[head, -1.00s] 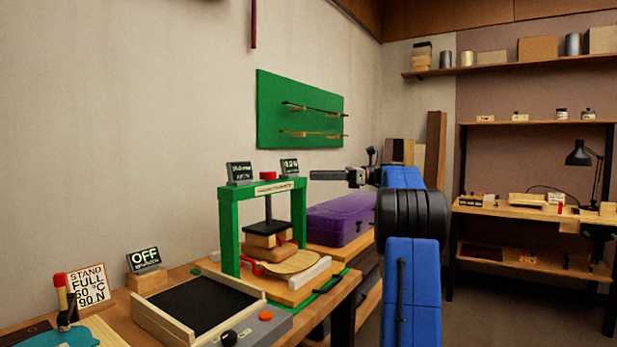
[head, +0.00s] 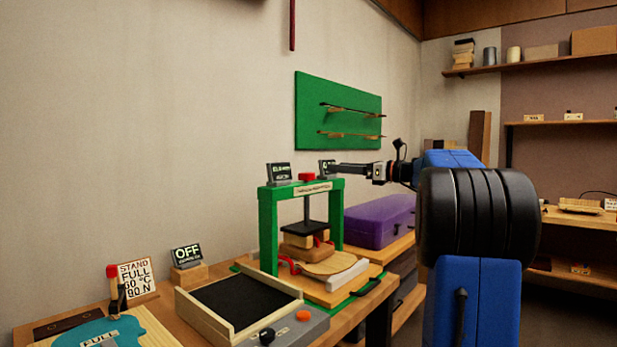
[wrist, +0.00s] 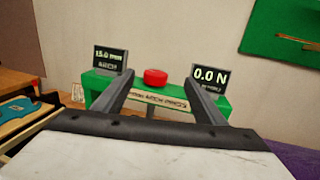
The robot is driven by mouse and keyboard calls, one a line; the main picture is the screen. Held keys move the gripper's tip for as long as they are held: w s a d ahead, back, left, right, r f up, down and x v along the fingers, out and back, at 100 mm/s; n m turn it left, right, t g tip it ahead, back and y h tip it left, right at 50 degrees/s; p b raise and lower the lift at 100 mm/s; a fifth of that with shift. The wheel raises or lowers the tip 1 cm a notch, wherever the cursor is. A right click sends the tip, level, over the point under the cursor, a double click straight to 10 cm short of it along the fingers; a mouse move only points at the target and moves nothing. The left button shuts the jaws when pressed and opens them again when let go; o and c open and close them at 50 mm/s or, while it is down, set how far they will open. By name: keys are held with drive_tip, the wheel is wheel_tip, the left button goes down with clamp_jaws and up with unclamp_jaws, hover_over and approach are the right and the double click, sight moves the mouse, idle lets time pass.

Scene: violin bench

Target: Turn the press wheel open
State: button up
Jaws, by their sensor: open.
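The green press frame (head: 268,232) stands on the bench. Its red wheel (head: 306,177) sits on top of the crossbar, and it also shows in the wrist view (wrist: 155,76). A black plate (head: 305,229) hangs on the press screw above wooden blocks and a thin wooden piece (head: 328,263). My gripper (head: 333,169) is level with the top of the press, to the right of the wheel in the head view. In the wrist view my gripper (wrist: 162,86) is open and empty, with the wheel ahead between its two fingers. The fingers appear apart from the wheel.
Two small displays stand on the crossbar; the wrist view shows one (wrist: 110,61) beginning "15.0" and the other (wrist: 209,79) reading "0.0 N". A hot plate box (head: 245,300) with an "OFF" sign (head: 187,256) stands in front. A purple case (head: 380,221) lies behind the press.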

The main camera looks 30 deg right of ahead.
sight(306, 175)
drive_tip(key=s+a+f+m+t+h, duration=0.2)
drive_tip(key=s+a+f+m+h, duration=0.1)
drive_tip(key=s+a+m+h, duration=0.3)
drive_tip(key=shift+n+h, duration=0.4)
drive_tip(key=shift+n, duration=0.2)
drive_tip(key=w, duration=0.5)
drive_tip(key=w+a, duration=0.1)
drive_tip(key=w, duration=1.1)
drive_tip(key=shift+a, duration=0.2)
drive_tip(key=shift+c, duration=0.6)
drive_tip(key=c, duration=0.9)
